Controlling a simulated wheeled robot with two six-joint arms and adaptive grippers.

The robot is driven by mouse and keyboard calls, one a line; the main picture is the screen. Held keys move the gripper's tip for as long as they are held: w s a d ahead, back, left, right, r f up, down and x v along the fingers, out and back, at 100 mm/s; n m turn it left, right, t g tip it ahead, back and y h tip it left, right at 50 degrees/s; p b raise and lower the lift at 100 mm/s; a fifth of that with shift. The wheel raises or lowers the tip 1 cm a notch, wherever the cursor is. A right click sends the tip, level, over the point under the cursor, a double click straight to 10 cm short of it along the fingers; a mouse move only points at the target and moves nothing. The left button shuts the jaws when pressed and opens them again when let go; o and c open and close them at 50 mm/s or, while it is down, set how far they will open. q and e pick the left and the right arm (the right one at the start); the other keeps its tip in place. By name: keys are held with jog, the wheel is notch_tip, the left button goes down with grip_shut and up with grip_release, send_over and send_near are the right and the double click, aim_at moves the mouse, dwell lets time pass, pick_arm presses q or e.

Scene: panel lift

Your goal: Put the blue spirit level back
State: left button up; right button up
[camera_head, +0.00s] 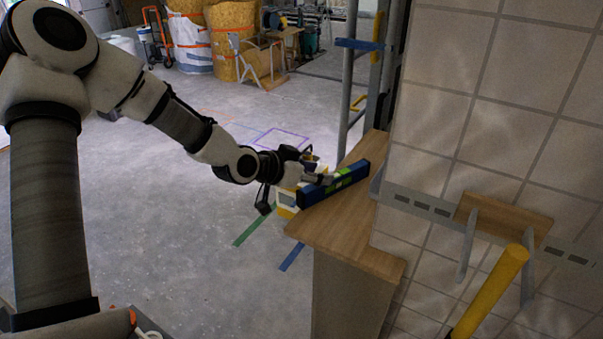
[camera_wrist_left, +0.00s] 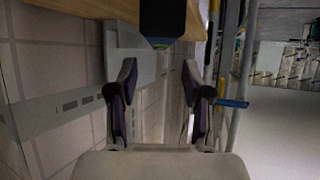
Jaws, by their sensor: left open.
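The blue spirit level (camera_head: 352,177) with green marks lies on the wooden top (camera_head: 368,241) of a cabinet, near its left edge. My left gripper (camera_head: 322,178) is at the level's left side, and part of it overlaps the level in the head view. In the left wrist view my left gripper (camera_wrist_left: 158,72) is open, with nothing between its fingers. The dark end of the level (camera_wrist_left: 162,18) shows at the top there, apart from and beyond the fingertips. My right gripper is not in view.
A tiled panel (camera_head: 470,110) stands right of the cabinet, with a small wooden shelf (camera_head: 503,219) and a yellow bar (camera_head: 490,290) near it. A metal frame (camera_head: 350,80) stands behind. A white and yellow object (camera_head: 287,203) is below my gripper. The floor at left is mostly clear.

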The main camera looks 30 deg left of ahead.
pick_arm(q)
jog(key=p+v, duration=0.2)
jog(key=v, duration=0.3)
jog(key=shift+a+r+p, duration=0.1)
jog(key=shift+r+p, duration=0.25)
jog(key=shift+s+a+p, duration=0.15)
jog(key=shift+s+p, duration=0.45)
jog(key=shift+s, duration=0.15)
